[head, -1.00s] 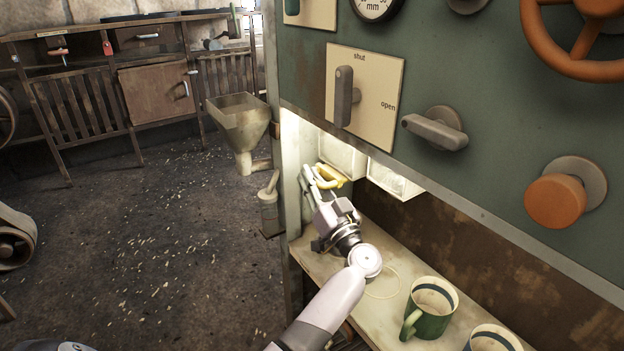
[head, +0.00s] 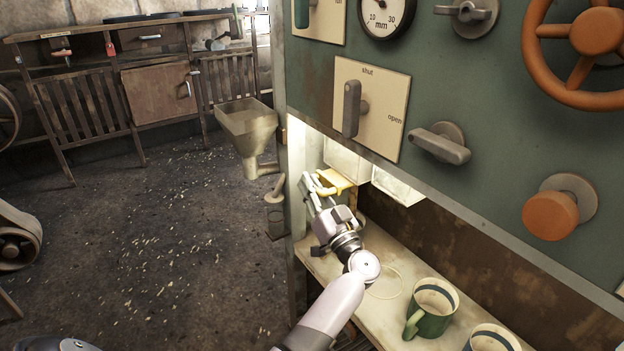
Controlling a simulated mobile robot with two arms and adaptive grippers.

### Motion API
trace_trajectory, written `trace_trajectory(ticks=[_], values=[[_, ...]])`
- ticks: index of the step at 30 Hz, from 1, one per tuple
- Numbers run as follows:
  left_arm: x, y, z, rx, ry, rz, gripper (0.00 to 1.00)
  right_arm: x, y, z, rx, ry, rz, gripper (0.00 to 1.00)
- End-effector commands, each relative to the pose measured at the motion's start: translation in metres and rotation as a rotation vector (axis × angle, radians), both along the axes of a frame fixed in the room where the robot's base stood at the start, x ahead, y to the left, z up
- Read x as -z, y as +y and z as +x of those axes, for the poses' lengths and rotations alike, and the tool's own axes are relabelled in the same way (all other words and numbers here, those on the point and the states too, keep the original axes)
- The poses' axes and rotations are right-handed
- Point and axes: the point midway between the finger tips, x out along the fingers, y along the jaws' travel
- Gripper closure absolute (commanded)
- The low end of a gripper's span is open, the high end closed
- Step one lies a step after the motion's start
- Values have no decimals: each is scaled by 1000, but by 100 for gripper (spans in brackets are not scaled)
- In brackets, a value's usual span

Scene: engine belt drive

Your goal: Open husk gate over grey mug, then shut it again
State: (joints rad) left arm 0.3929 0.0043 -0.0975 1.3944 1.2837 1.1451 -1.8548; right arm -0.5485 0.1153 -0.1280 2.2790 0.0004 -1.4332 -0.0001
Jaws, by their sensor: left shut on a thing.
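My left gripper (head: 315,188) is under the green cabinet's left end, shut on a yellow handle-like piece (head: 337,181). This piece sits below a pale lit chute and appears to be the husk gate. Part of it is hidden by the fingers. No grey mug can be made out under it; my gripper and wrist cover that part of the shelf. My right gripper is out of view.
The cabinet front (head: 480,110) overhangs the shelf (head: 383,315). It carries a shut/open lever (head: 352,108), a grey knob (head: 441,143), an orange knob (head: 551,215) and an orange handwheel (head: 597,32). A metal hopper (head: 247,128) stands left of the cabinet.

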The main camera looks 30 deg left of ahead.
Motion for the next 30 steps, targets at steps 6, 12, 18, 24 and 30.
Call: trace_trajectory(ticks=[6,12,18,24,30], values=[[1,0,0,2,-2,-4,100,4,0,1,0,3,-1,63],[1,0,0,3,-2,-4,84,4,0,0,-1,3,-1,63],[1,0,0,3,-1,-3,79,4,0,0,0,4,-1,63],[1,-2,0,3,-1,-3,79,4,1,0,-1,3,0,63],[12,-23,-11,4,1,-6,79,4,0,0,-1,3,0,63]])
